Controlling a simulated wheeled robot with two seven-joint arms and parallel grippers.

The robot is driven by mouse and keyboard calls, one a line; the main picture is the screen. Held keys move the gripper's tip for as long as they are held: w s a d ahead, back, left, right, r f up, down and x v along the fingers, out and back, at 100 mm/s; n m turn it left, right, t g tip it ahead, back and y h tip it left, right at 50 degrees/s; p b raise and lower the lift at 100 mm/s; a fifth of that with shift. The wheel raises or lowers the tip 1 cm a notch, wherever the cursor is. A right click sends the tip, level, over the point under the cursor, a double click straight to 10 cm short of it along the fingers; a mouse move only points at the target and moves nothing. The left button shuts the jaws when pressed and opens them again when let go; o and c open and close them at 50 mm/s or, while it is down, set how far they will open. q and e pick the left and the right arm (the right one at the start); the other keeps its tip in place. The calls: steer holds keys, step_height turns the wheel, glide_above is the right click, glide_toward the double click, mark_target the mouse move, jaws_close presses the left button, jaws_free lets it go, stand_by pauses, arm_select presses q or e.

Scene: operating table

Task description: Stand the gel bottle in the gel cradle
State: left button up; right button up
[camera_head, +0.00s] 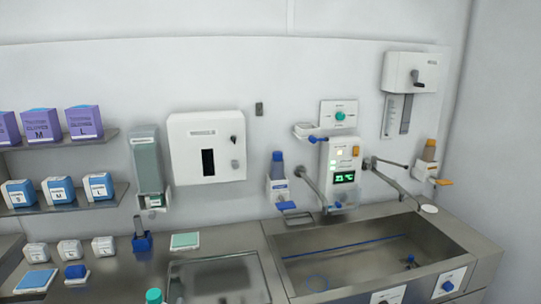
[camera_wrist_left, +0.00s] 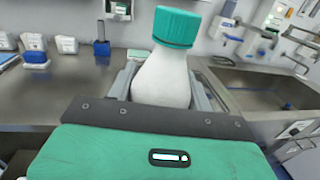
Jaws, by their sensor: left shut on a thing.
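The gel bottle (camera_wrist_left: 163,80) is white with a ribbed teal cap. In the left wrist view it stands roughly upright, tilted slightly, between the grey fingers of my left gripper (camera_wrist_left: 162,88), which is shut on it. In the head view only the teal cap of the bottle (camera_head: 154,296) shows at the bottom edge; the rest is cut off. I cannot tell for sure which holder is the gel cradle. A small blue upright holder (camera_head: 141,241) stands on the counter at the back wall, beyond the bottle. My right gripper is not in view.
A flat teal-topped box (camera_head: 185,241) lies right of the blue holder. Several small white boxes (camera_head: 70,250) stand at left. A steel sink (camera_head: 370,250) is at right. Wall holders carry a blue-capped bottle (camera_head: 277,165) and an orange bottle (camera_head: 429,150). Bare counter (camera_head: 115,275) lies in front.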

arm_select(q)
steer(key=s+d, duration=0.1)
steer(key=s+d+h, duration=0.1)
steer(key=s, duration=0.1)
steer(key=shift+d+f+m, duration=0.1)
steer(key=shift+f+m, duration=0.3)
steer(key=s+f, duration=0.4)
steer(key=f, duration=0.1)
steer(key=shift+s+f, duration=0.25)
steer(key=shift+f, duration=0.05)
